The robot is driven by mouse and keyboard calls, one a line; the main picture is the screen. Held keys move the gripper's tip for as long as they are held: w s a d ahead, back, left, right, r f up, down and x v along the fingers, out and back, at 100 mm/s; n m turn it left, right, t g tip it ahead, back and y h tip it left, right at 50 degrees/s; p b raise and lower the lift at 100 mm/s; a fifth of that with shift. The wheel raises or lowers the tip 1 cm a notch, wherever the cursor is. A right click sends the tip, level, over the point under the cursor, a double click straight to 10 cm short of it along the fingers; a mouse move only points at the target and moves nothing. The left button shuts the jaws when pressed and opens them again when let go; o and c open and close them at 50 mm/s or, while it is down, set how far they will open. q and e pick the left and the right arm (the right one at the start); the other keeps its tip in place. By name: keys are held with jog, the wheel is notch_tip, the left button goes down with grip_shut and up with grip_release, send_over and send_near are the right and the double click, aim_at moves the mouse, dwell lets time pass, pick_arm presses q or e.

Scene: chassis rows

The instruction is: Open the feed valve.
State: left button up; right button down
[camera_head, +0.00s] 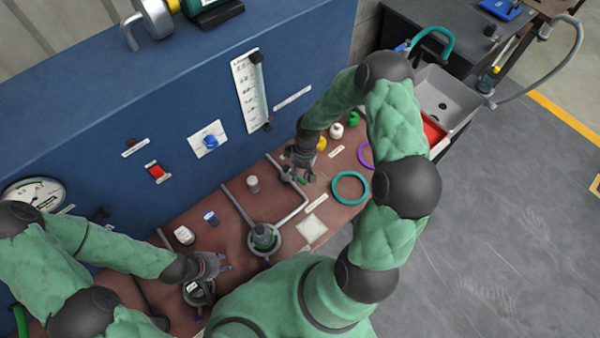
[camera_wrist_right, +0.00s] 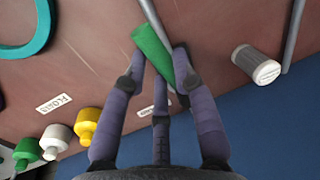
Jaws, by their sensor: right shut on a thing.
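A green lever handle (camera_wrist_right: 152,52) shows in the right wrist view, between the fingers of my right gripper (camera_wrist_right: 160,70). The gripper is shut on this handle, beside a grey pipe. In the head view the right gripper (camera_head: 300,168) is over the pipe's upper end, and the green handle (camera_head: 302,181) shows only as a small bit below it. I take this to be the feed valve's handle; its label is partly hidden behind a finger. My left gripper (camera_head: 214,265) is open and empty at the lower left, above a dark round fitting (camera_head: 198,293).
A blue panel (camera_head: 110,135) stands behind the brown bench. A fitting with a green top (camera_head: 264,237) and a teal ring (camera_head: 350,188) lie near the right arm. Green, white and yellow floats (camera_wrist_right: 87,125) stand close by.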

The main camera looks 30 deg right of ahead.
jog(key=shift+s+a+m+b, duration=0.15)
jog(key=shift+a+m+b, duration=0.25)
jog(key=shift+m, duration=0.5)
jog(key=c, duration=1)
grip_release()
jog(key=r, duration=0.4)
jog(key=d+r, duration=0.1)
jog(key=r, duration=0.3)
jog(key=d+r, duration=0.1)
jog(key=r, duration=0.2)
jog(key=shift+d+r, duration=0.1)
jog(key=shift+r, duration=0.3)
